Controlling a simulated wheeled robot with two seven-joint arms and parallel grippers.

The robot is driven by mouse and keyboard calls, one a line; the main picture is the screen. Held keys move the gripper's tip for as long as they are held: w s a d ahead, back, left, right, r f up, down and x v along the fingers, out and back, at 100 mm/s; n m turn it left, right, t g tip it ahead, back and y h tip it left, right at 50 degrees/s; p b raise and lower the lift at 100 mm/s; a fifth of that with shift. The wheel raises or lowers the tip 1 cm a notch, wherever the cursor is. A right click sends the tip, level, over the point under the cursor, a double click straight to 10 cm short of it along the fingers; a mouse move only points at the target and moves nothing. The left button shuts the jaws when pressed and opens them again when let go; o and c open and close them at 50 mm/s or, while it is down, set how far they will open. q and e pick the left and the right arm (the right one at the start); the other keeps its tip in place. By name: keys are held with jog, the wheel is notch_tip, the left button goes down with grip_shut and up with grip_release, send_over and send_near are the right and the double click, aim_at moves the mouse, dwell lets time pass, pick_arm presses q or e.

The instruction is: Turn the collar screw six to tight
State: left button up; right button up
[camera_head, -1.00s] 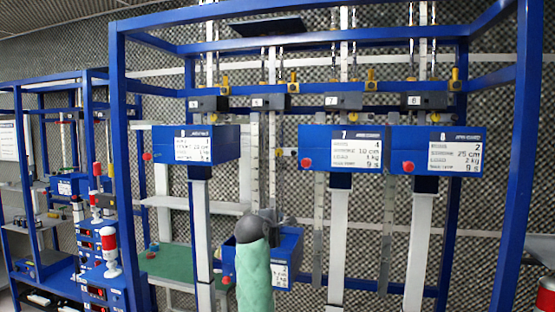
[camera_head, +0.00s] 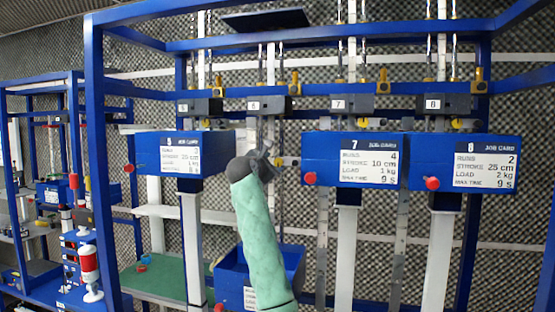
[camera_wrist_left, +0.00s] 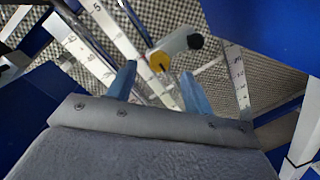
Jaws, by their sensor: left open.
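The station marked 6 has a dark head block (camera_head: 268,105) on the upper rail, with a rod and ruled strip below it. A small yellow knob (camera_head: 278,161), which looks like the collar screw, sits on that rod. In the left wrist view the yellow knob (camera_wrist_left: 158,61) shows beyond my fingers, on a pale bar with a black end. My left gripper (camera_head: 268,150) is raised beside the rod, close to the knob. Its blue fingers (camera_wrist_left: 158,86) are open with nothing between them; the knob appears ahead of the gap, apart from them. My right gripper is not in view.
A lower blue box (camera_head: 232,272) stands below my arm, partly hidden by it. Blue job-card boxes 7 (camera_head: 320,160) and 8 (camera_head: 440,165) stand to the right, another box (camera_head: 150,150) to the left. Blue frame posts (camera_head: 97,160) bound the rig.

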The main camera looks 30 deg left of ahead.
aim_at(278, 163)
pick_arm(q)
jog(key=w, duration=0.1)
jog(key=w+a+p, duration=0.1)
jog(key=w, duration=0.1)
jog(key=w+p, duration=0.1)
jog(key=w, duration=0.1)
jog(key=shift+a+f, duration=0.2)
jog(key=shift+f, duration=0.2)
jog(key=shift+w, duration=0.25)
jog(key=shift+d+r+p, duration=0.25)
jog(key=shift+p, duration=0.05)
jog(key=shift+w+a+f, duration=0.2)
jog(key=shift+w+f, duration=0.05)
jog(key=shift+w, duration=0.05)
jog(key=c, duration=1)
